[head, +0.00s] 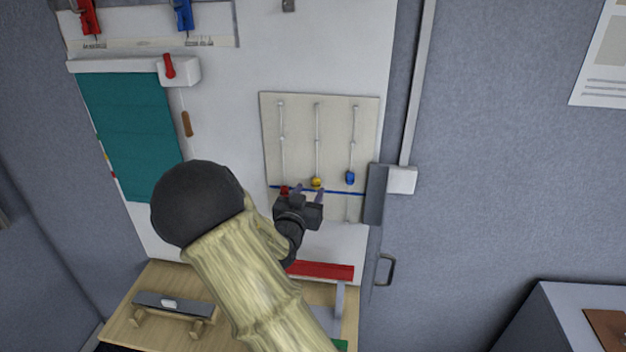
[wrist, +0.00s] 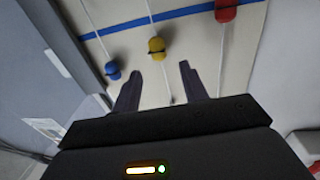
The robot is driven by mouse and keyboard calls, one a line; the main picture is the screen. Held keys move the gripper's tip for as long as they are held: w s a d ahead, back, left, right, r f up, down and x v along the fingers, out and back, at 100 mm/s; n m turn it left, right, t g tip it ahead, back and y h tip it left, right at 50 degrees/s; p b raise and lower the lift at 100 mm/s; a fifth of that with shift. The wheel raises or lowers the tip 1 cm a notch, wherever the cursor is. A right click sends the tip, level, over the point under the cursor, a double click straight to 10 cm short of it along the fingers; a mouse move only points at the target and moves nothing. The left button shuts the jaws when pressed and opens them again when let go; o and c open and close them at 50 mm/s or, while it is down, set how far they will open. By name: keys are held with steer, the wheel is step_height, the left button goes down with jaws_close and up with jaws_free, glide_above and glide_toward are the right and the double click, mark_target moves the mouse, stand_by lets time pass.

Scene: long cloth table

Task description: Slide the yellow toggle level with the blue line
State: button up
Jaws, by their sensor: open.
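The yellow toggle (head: 317,183) hangs on the middle cord of a pale board, just above the blue line (head: 335,193) in the head view. In the wrist view the yellow toggle (wrist: 157,46) is clearly apart from the blue line (wrist: 130,24), which crosses higher in that picture. My gripper (head: 309,192) is in front of the board near the yellow toggle. In the wrist view my gripper (wrist: 160,70) is open and empty, with the yellow toggle just beyond and roughly between the fingertips. I cannot tell the depth gap to it.
A red toggle (head: 284,190), partly behind my gripper, is at the line on the left cord. A blue toggle (head: 350,177) is above the line on the right cord. A grey box (head: 376,195) stands right of the board. A red bar (head: 325,270) is below.

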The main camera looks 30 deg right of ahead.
mark_target(315, 181)
steer(key=p+x, duration=0.1)
steer(key=x, duration=0.3)
steer(key=shift+w+d, duration=0.2)
steer(key=shift+w, duration=0.05)
jaws_close()
